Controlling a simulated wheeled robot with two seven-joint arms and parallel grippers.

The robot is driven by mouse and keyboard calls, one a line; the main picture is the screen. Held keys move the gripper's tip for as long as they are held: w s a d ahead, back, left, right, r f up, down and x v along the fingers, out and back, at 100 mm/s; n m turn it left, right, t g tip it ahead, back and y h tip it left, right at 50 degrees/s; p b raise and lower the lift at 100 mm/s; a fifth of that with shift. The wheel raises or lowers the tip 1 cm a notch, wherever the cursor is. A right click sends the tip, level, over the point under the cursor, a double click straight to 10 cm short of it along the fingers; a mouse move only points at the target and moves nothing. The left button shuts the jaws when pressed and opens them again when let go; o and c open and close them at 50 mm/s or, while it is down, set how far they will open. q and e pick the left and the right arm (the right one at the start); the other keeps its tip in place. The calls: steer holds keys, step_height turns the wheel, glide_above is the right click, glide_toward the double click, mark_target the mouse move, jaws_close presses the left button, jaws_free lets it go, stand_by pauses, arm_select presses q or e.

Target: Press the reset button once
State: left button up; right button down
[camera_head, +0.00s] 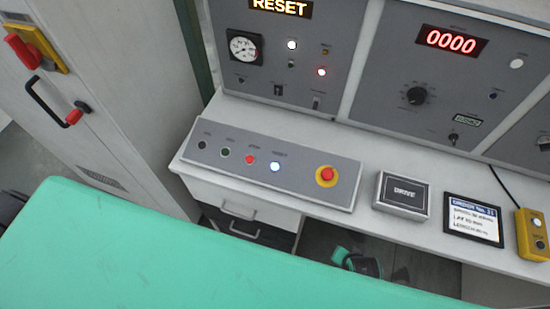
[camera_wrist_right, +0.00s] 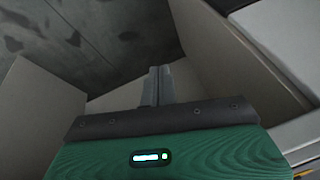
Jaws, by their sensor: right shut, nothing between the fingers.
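The console panel (camera_head: 315,181) on the desk carries a row of small buttons. A lit white-blue button (camera_head: 275,167) sits right of a red one (camera_head: 250,160); its label is too small to read surely. The display (camera_head: 280,7) above reads RESET. My right gripper (camera_wrist_right: 157,85) shows in the right wrist view, shut and empty, with a grey floor and pale panels around it and no button in sight. I cannot make out either gripper for certain in the head view.
A red mushroom button (camera_head: 326,174) on a yellow ring sits at the panel's right end. A DRIVE box (camera_head: 402,195), an order sign (camera_head: 473,219) and a yellow pendant (camera_head: 532,235) stand farther right. A grey cabinet (camera_head: 110,90) with a red-marked handle rises at the left.

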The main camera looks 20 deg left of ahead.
step_height(320, 180, up, 10)
steer(key=w+a+m+p, duration=0.1)
steer(key=w+p, duration=0.1)
steer(key=m+t+y+p, duration=0.1)
steer(key=m+t+y, duration=0.25)
steer(key=m, duration=0.45)
glide_toward(275, 167)
steer(key=shift+h, duration=0.35)
steer(key=d, duration=0.2)
steer(key=d+f, duration=0.1)
steer(key=d, duration=0.2)
steer(key=s+d, duration=0.1)
steer(key=d, duration=0.2)
steer(key=shift+f, duration=0.35)
steer(key=w+a+r+m+t+y+p, duration=0.1)
steer(key=w+a+r+m+t+y, duration=0.1)
steer(key=a+r+m, duration=0.4)
steer(key=w+a+r, duration=0.1)
steer(key=a, duration=0.4)
steer(key=f+b, duration=0.2)
steer(key=w+f+b, duration=0.1)
steer(key=f+b, duration=0.1)
steer(key=f, duration=0.1)
steer(key=w+f+b, duration=0.1)
steer(key=f+b, duration=0.1)
steer(key=shift+f+b, duration=0.35)
steer(key=shift+w+f, duration=0.15)
steer(key=shift+f, duration=0.2)
